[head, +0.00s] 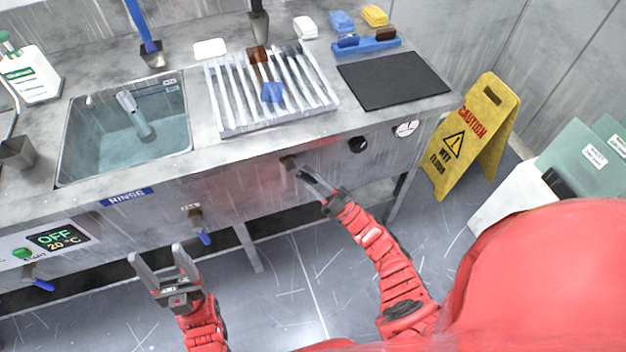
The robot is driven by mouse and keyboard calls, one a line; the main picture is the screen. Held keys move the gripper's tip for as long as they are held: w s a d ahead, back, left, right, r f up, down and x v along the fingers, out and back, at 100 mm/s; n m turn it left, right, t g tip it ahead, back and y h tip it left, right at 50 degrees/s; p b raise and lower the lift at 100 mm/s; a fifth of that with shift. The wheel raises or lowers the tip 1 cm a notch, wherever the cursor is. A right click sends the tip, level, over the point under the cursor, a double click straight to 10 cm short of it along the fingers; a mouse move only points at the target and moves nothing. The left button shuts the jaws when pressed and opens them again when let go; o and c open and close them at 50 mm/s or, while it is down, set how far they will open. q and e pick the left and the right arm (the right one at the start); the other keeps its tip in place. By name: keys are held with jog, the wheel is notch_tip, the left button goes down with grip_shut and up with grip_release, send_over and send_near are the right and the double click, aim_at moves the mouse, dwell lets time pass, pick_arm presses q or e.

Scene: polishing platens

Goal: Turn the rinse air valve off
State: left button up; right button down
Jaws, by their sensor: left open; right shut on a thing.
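A brass-coloured valve fitting (289,162) sticks out of the front panel below the draining rack. My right gripper (302,172) is at this fitting, shut on what looks like its handle, which the fingers mostly hide. I cannot read a label there, nor tell which way the handle points. Another valve with a blue handle (205,238) hangs from the panel to the left, under a small unreadable label. My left gripper (162,258) is open and empty, in front of the bench and left of that blue handle.
A sink (68,150) holds water above a blue RINSE label (127,196). A display (58,238) reads OFF, 20 °C, with a blue-handled valve (40,284) below. A yellow caution sign (470,135) stands right of the bench.

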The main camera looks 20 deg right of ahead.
jog(key=a+m+t+h+b, duration=0.1)
jog(key=m+t+h, duration=0.1)
jog(key=m+h, duration=0.1)
jog(key=a+f+m+t+h+b, duration=0.1)
jog(key=m+t+h+b, duration=0.1)
jog(key=m, duration=0.4)
jog(key=a+m+t+h+b, duration=0.2)
jog(key=m+t+h, duration=0.1)
jog(key=m, duration=0.1)
jog(key=shift+s+a+f+m+t+h, duration=0.1)
jog(key=shift+f+m+t+h, duration=0.25)
jog(key=shift+m+t+h, duration=0.05)
jog(key=shift+b, duration=0.3)
jog(key=c, duration=0.7)
grip_release()
jog(key=shift+r, duration=0.1)
jog(key=shift+c, duration=0.2)
